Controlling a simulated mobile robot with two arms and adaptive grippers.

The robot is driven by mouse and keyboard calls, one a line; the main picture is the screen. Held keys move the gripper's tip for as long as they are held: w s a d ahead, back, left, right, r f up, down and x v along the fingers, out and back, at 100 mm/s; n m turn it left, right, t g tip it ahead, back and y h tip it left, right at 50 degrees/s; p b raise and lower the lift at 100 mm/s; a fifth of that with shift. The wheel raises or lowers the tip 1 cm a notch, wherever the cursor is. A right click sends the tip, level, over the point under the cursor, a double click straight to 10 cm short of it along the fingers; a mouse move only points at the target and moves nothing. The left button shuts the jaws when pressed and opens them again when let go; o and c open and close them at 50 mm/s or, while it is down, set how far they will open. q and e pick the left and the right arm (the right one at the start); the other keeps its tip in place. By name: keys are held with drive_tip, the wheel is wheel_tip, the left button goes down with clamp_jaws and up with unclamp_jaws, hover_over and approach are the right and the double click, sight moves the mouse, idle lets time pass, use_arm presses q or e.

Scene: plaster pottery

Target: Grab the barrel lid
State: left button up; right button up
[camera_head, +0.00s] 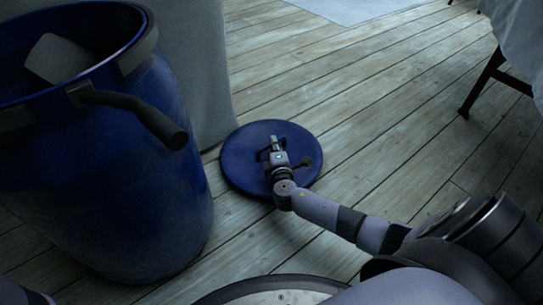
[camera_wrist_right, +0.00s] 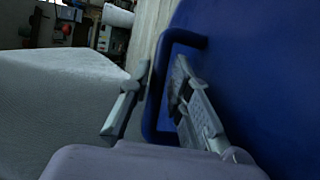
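The barrel lid (camera_head: 235,165) is a round, dark blue disc lying on the plank floor to the right of the blue barrel (camera_head: 150,190). In the right wrist view its blue surface (camera_wrist_right: 265,70) fills the right side, with a raised dark blue handle (camera_wrist_right: 187,38). My right gripper (camera_head: 275,143) is over the lid in the head view. In the right wrist view its two fingers (camera_wrist_right: 160,75) are apart, one on each side of a bar of the handle; contact is not clear. My left gripper is not in view.
The barrel stands upright and open at the left, with a dark side handle (camera_head: 150,118) sticking out. A grey draped cloth (camera_head: 200,70) hangs behind it. A round rimmed object (camera_head: 280,297) is at the bottom edge. Bare floor lies right of the lid.

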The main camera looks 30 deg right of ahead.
clamp_jaws()
idle(0.5)
